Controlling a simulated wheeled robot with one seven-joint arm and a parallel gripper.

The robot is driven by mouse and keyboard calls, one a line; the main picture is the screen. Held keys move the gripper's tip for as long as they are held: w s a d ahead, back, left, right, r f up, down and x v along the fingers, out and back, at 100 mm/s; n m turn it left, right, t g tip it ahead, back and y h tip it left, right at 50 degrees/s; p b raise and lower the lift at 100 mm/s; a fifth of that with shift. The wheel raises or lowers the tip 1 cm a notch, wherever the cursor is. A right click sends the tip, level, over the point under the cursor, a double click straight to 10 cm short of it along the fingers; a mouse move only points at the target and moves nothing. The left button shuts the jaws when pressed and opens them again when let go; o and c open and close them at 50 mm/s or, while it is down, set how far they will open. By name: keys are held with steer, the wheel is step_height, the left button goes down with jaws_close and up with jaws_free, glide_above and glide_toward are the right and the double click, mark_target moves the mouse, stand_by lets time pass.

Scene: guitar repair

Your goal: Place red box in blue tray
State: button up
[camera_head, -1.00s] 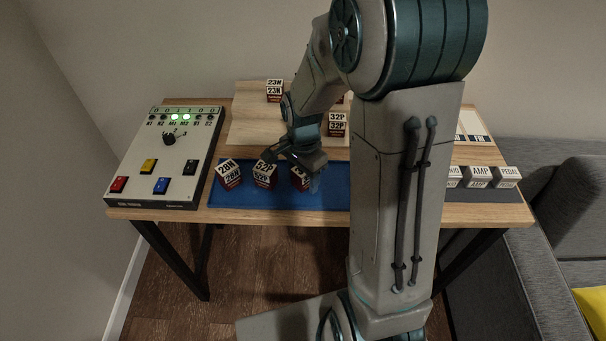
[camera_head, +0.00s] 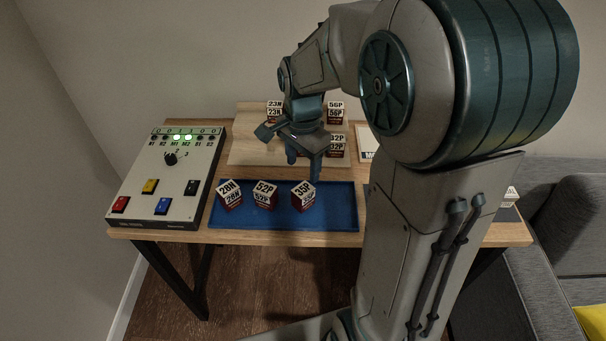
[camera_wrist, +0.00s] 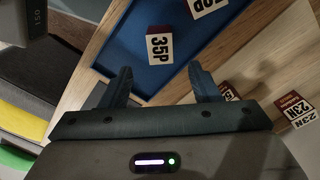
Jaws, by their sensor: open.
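The blue tray (camera_head: 335,215) lies along the table's front; it also shows in the wrist view (camera_wrist: 125,45). Three dark red boxes with white printed labels stand in it: 28N (camera_head: 229,193), 52P (camera_head: 265,195) and 35P (camera_head: 303,193), each turned at an angle. In the wrist view, box 35P (camera_wrist: 159,46) sits beyond my fingertips, apart from them. My gripper (camera_head: 303,160) is open and empty, above and behind the tray. Other red boxes, 23N (camera_head: 274,110), 56P (camera_head: 336,112) and 32P (camera_head: 338,147), stand on the wooden board; my gripper partly hides some.
A control panel (camera_head: 168,180) with colored buttons and two lit green lamps stands on the left. The wooden board (camera_head: 248,150) is behind the tray. The tray's right part is clear. My arm hides much of the table's right side. A grey sofa (camera_head: 570,215) stands at the right.

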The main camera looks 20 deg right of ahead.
steer(key=shift+s+r, duration=0.1)
steer(key=shift+r, duration=0.25)
steer(key=s+r+n+t, duration=0.2)
steer(key=s+n, duration=1)
steer(key=s, duration=0.1)
steer(key=shift+s+r+t, duration=0.3)
steer(key=shift+r, duration=0.1)
